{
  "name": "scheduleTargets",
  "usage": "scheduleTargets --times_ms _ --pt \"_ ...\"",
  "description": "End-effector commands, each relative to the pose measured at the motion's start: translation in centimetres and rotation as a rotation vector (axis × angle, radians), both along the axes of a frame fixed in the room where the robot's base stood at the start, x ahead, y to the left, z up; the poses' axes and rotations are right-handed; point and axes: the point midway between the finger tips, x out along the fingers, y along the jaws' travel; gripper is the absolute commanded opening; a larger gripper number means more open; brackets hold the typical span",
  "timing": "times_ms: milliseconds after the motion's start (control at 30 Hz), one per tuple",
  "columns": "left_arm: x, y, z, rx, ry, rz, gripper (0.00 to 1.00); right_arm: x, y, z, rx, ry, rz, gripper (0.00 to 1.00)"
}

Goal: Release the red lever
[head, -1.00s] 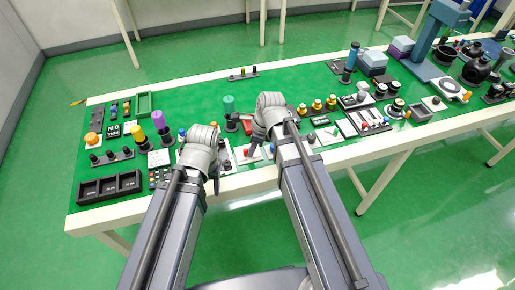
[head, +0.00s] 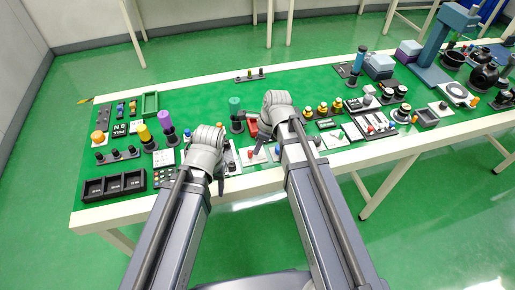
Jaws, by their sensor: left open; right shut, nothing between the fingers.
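A red part (head: 252,128) shows just left of my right gripper's wrist, partly hidden by it. A white plate (head: 249,160) with a small red piece on it lies in front of that, near the table's front edge. I cannot tell which of these red pieces is the lever. My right gripper (head: 261,143) is shut and empty, pointing down over the table by the plate; contact cannot be made out. My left gripper (head: 220,183) is open and empty near the front edge, left of the plate. Its fingers are small and partly hidden.
A green cylinder (head: 235,110) stands behind the grippers and a purple one (head: 166,121) to the left. A black compartment tray (head: 115,187) lies at the front left. A white panel with red parts (head: 369,131) is to the right. The table's back middle is mostly clear.

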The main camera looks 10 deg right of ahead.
Motion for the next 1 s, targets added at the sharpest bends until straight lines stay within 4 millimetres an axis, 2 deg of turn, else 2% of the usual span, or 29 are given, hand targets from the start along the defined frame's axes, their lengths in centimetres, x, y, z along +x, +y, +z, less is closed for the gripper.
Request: scheduleTargets --times_ms 167,400,433,700,1000 --pt "0.0 0.0 0.0 0.0 0.0 0.0 0.55 -0.2 -0.4 0.0 0.0 0.0 -0.001 0.0" --pt "0.0 0.0 0.0 0.0 0.0 0.0 0.55 -1.9 -3.6 0.0 0.001 0.001 0.002 0.0" --pt "0.0 0.0 1.5 0.0 0.0 0.0 0.55 -1.7 -3.5 1.5 0.001 0.001 0.004 0.0" --pt "0.0 0.0 5.8 0.0 0.0 0.0 0.55 -2.1 -4.3 5.8 0.0 0.0 0.006 0.0" --pt "0.0 0.0 9.0 0.0 0.0 0.0 0.55 -2.4 -5.1 9.0 0.0 0.0 0.006 0.0"
